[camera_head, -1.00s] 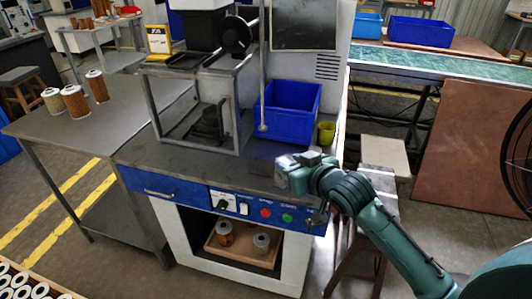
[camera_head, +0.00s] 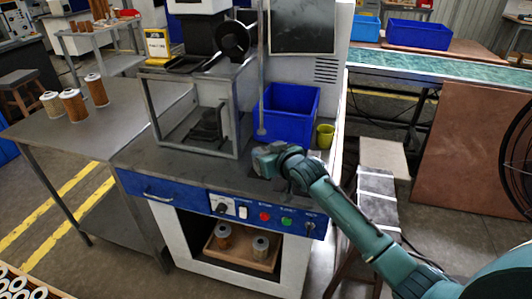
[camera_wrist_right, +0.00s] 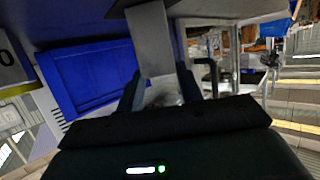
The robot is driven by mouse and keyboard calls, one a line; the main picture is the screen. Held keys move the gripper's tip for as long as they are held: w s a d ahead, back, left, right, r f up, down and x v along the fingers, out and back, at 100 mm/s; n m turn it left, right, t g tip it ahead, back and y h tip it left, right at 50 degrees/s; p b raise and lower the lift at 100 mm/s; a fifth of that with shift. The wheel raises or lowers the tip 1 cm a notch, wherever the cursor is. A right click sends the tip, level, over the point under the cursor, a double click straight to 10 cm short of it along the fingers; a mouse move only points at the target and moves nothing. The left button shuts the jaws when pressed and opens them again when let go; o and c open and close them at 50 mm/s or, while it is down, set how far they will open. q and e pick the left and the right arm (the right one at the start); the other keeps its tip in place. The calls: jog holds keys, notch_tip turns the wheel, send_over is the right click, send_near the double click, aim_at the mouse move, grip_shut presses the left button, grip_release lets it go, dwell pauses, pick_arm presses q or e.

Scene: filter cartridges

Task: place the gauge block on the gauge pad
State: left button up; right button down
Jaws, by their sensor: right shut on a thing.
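My right gripper (camera_head: 262,160) is low over the front of the grey machine worktop (camera_head: 190,170), in front of the blue bin. In the right wrist view its fingers (camera_wrist_right: 160,92) are shut on a grey metal block, the gauge block (camera_wrist_right: 150,42), which sticks out beyond them. In the head view the block is hidden by the gripper, and I cannot tell whether it touches the worktop. The gauge pad is not clearly visible; the gripper covers the worktop where a darker patch showed earlier. My left gripper is not in view.
A blue bin (camera_head: 290,112) and a yellow-green cup (camera_head: 325,136) stand behind the gripper. A metal frame (camera_head: 238,125) stands to its left. Knobs and buttons (camera_head: 264,216) line the front panel below. The worktop's front left is clear. Several filter cartridges (camera_head: 73,105) stand on the left table.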

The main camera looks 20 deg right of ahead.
jog(key=c, duration=1.4)
grip_release()
jog(key=shift+f, duration=0.15)
jog(key=o, duration=0.5)
